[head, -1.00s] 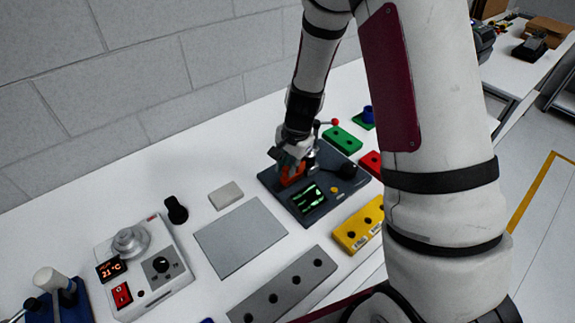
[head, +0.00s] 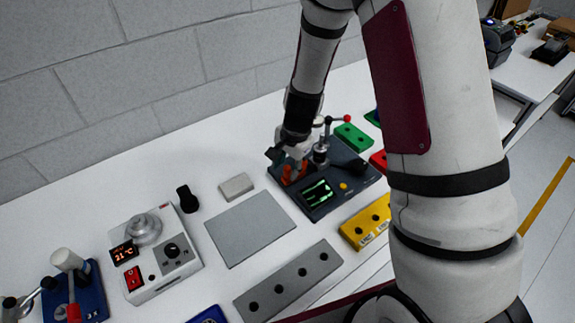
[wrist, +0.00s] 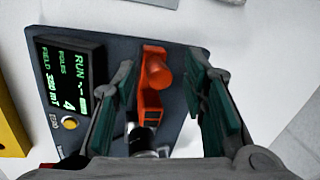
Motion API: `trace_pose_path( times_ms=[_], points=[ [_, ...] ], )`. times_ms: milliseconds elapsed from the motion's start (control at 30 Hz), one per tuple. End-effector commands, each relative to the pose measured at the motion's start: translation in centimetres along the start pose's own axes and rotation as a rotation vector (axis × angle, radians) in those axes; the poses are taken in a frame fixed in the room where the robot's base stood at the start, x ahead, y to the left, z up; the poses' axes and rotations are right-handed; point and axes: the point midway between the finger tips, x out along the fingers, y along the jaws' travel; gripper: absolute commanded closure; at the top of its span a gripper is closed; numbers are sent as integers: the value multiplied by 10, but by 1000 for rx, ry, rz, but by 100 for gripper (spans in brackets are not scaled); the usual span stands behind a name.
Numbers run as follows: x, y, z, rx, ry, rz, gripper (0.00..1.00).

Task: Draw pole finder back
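The dark pole-finder device (head: 332,204) lies on the white bench; its lit screen (wrist: 68,78) reads RUN, POLES 4 in the wrist view. An orange part with a rounded knob (wrist: 158,72), which I take to be the pole finder, stands on it. It also shows in the head view (head: 287,173). My gripper (wrist: 165,82) is open, with its green-padded fingers on either side of the orange part. A clear gap shows at the right finger; I cannot tell whether the left finger touches. In the head view my gripper (head: 282,157) is partly hidden by my wrist.
A metal post with a red-tipped lever (head: 322,145) stands beside the orange part. Green (head: 352,137), red (head: 378,160) and yellow (head: 366,222) blocks lie around the device. A grey plate (head: 250,228) and a temperature unit (head: 155,260) are to the left.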

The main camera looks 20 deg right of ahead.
Motion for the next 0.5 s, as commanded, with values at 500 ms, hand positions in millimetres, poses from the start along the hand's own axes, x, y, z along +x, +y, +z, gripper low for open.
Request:
trace_pose_path(
  times_ms=[500],
  points=[
    [-65,-1,0,-2,3,-5,61]
  ],
)
